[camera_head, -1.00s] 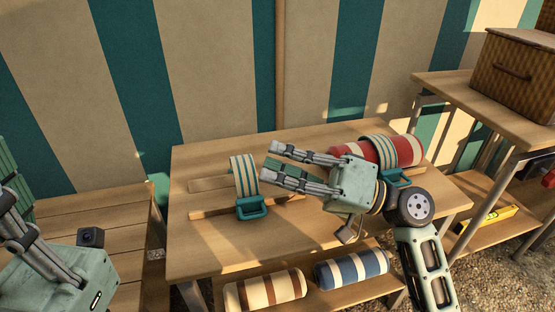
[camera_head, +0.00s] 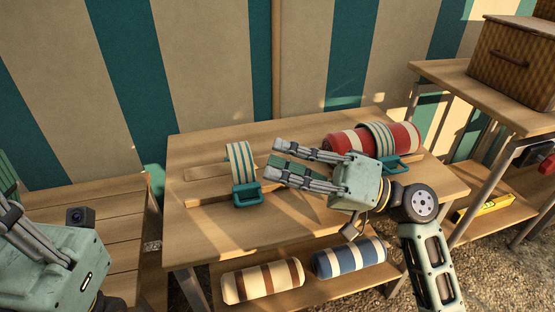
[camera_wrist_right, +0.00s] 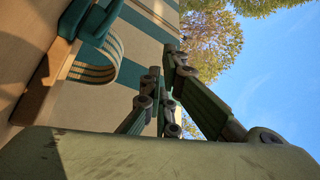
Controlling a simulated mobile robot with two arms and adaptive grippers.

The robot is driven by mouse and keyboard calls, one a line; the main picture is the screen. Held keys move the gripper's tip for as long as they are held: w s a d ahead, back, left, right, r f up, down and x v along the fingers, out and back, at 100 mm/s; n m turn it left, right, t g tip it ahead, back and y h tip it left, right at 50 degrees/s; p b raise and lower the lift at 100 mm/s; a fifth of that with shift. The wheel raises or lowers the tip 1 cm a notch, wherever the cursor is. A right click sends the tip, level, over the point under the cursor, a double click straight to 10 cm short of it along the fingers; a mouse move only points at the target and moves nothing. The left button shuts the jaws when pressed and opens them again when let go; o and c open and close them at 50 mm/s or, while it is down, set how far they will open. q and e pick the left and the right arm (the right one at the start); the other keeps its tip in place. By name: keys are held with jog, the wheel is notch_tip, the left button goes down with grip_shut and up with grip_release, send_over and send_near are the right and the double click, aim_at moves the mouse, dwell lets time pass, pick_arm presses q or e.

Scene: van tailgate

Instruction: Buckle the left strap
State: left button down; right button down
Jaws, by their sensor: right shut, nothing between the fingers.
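The left strap (camera_head: 240,163), cream with teal stripes, stands as an empty arched loop on the left of the table. Its teal buckle (camera_head: 247,193) lies at its front end, on a wooden slat. Whether the buckle is fastened cannot be told. The loop also shows in the right wrist view (camera_wrist_right: 103,62), beside the teal buckle part (camera_wrist_right: 72,20). My right gripper (camera_head: 272,159) is shut and empty, just right of the loop and apart from it, fingers pointing left. My left gripper (camera_head: 8,208) is at the lower left edge, its fingertips partly cut off.
A red roll (camera_head: 348,143) with another striped strap (camera_head: 382,137) around it lies at the table's right. A cream-brown roll (camera_head: 262,282) and a blue roll (camera_head: 349,258) lie on the lower shelf. A wicker basket (camera_head: 514,65) stands on the right table. The front tabletop is clear.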

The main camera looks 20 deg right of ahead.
jog(key=v, duration=1.1)
jog(key=shift+s, duration=0.1)
